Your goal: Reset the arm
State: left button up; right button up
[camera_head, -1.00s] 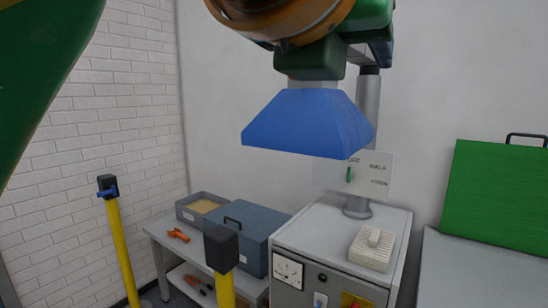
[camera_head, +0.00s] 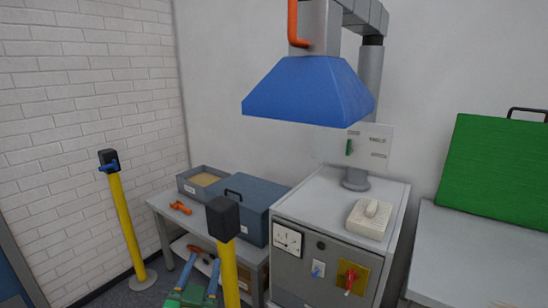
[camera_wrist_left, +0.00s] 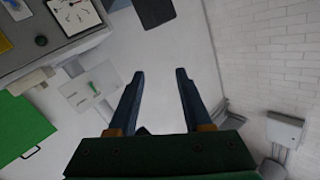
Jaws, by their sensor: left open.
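My left gripper (camera_head: 203,264) shows at the bottom of the head view, low in front of the shelved bench. Its two blue fingers point up in the picture and stand apart, with nothing held between them. My right gripper is not in view.
A grey cabinet (camera_head: 329,264) with a gauge and red switch stands under a blue hood (camera_head: 310,92). A bench holds a blue-grey box (camera_head: 254,205). Yellow posts stand at left (camera_head: 124,225) and front (camera_head: 229,265). A green case (camera_head: 500,165) is at right.

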pick_arm(q)
jog(key=s+a+f+n+g, duration=0.1)
jog(key=s+f+g, duration=0.3)
jog(key=s+f, duration=0.3)
jog(key=s+a+f+g, duration=0.2)
jog(key=s+f+g, duration=0.25)
jog(key=f, duration=0.55)
jog(key=s+f+g+h, duration=0.1)
jog(key=s+f+g, duration=0.2)
jog(key=s, duration=0.4)
jog(key=s+f+g, duration=0.2)
jog(key=s+f, duration=0.2)
jog(key=s, duration=0.4)
notch_tip(320, 180, down, 15)
jog(key=s+g, duration=0.1)
jog(key=s+a+f+g, duration=0.1)
jog(key=s+f, duration=1)
jog(key=s, duration=0.2)
jog(key=shift+a+f+g, duration=0.35)
jog(key=shift+f, duration=0.05)
